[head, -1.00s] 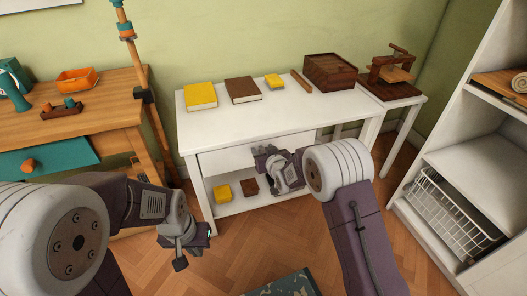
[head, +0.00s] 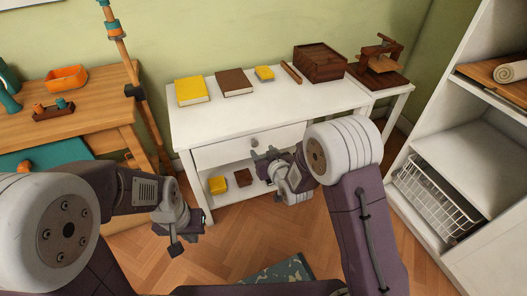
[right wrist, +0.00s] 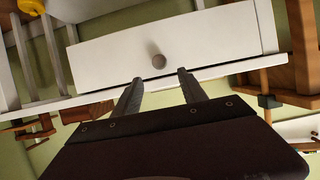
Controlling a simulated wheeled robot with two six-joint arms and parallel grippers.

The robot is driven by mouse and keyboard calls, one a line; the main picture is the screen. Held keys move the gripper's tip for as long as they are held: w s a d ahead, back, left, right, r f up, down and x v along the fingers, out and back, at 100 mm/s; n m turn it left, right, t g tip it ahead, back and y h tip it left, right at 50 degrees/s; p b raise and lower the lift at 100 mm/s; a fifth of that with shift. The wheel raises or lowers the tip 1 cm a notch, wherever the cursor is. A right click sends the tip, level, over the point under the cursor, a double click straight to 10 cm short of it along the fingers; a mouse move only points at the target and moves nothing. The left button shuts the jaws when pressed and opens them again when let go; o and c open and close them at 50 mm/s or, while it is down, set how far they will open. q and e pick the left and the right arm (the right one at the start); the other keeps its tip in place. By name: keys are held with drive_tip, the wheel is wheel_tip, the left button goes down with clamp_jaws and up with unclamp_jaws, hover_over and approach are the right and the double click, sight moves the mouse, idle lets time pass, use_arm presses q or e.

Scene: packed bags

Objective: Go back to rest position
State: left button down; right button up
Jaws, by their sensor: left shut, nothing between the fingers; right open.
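My left gripper (head: 178,240) is shut and empty, hanging low over the floor at the lower left in the head view. My right gripper (head: 268,160) is open and empty in front of the white table (head: 275,108). In the right wrist view its two fingers (right wrist: 158,88) stand apart, with the round drawer knob (right wrist: 158,61) beyond them, not gripped. The white drawer (head: 225,154) looks shut; its knob (head: 254,142) shows just above my right gripper.
On the table are a yellow book (head: 191,91), a brown book (head: 235,82) and a dark wooden box (head: 320,62). A wooden desk (head: 85,105) stands left. A white shelf unit (head: 480,150) with a wire basket (head: 438,200) stands right. Floor below is largely clear.

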drive_tip(key=s+d+r+m+h, duration=0.25)
drive_tip(key=d+r, duration=0.55)
drive_tip(key=d, duration=0.4)
drive_tip(key=s+d+f+g+h, duration=0.1)
drive_tip(key=s+f+g, duration=0.3)
drive_tip(key=s, duration=0.4)
drive_tip(key=s+d+f+m+g, duration=0.1)
drive_tip(key=s+f+g, duration=0.25)
drive_tip(key=s, duration=0.45)
drive_tip(key=s+d+f+g+h, duration=0.1)
drive_tip(key=s+f+g, duration=0.3)
drive_tip(key=s, duration=0.4)
wheel_tip(320, 180, up, 36)
drive_tip(key=p, duration=3.5)
drive_tip(key=shift+s, duration=0.2)
